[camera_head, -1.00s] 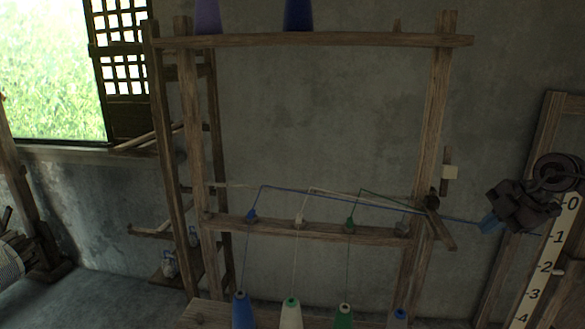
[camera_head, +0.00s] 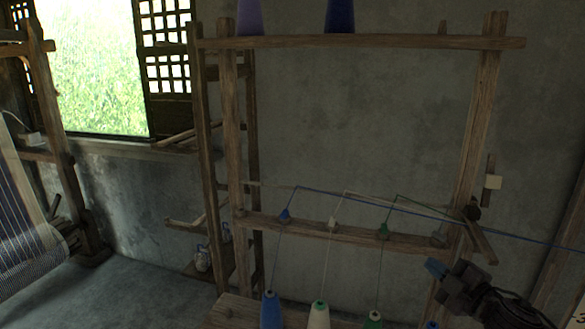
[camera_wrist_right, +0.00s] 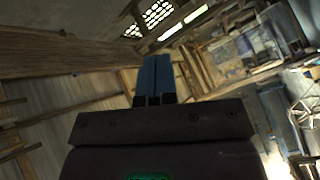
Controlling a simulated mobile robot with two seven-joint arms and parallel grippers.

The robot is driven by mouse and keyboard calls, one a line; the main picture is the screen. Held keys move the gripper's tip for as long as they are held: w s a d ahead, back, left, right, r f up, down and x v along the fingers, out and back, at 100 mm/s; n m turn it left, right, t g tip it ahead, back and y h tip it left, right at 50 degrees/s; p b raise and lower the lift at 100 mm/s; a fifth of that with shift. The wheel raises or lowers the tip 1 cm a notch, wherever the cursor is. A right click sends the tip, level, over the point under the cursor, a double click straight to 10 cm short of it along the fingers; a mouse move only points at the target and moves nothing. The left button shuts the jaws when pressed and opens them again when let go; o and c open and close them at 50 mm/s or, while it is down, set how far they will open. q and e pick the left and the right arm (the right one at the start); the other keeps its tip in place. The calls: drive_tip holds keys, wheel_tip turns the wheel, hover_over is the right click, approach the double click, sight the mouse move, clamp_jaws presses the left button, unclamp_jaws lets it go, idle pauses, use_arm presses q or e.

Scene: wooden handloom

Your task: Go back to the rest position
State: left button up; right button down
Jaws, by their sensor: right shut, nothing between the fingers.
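My right gripper (camera_head: 436,268) is at the lower right of the head view, below the right end of the frame's middle bar. Its blue fingers are shut and empty, and they also show in the right wrist view (camera_wrist_right: 155,80). The wooden frame (camera_head: 482,110) stands against the wall with threads running from cones up to its middle bar. A blue thread (camera_head: 540,240) runs off to the right, above and apart from the gripper. My left gripper is not in view.
Blue (camera_head: 271,312), white (camera_head: 319,316) and green (camera_head: 373,320) cones stand at the frame's foot. A purple cone (camera_head: 250,16) and a dark blue cone (camera_head: 340,16) sit on the top bar. The floor between is clear.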

drive_tip(key=s+a+f+m+g+h, duration=0.2)
drive_tip(key=s+f+m+g+h, duration=0.2)
drive_tip(key=s+f+m, duration=1.2)
drive_tip(key=s+f+h, duration=0.3)
drive_tip(key=s+f, duration=0.8)
drive_tip(key=f, duration=0.1)
drive_tip(key=shift+s+a+g+h, duration=0.15)
drive_tip(key=shift+s+g+h, duration=0.1)
drive_tip(key=shift+g+h, duration=0.15)
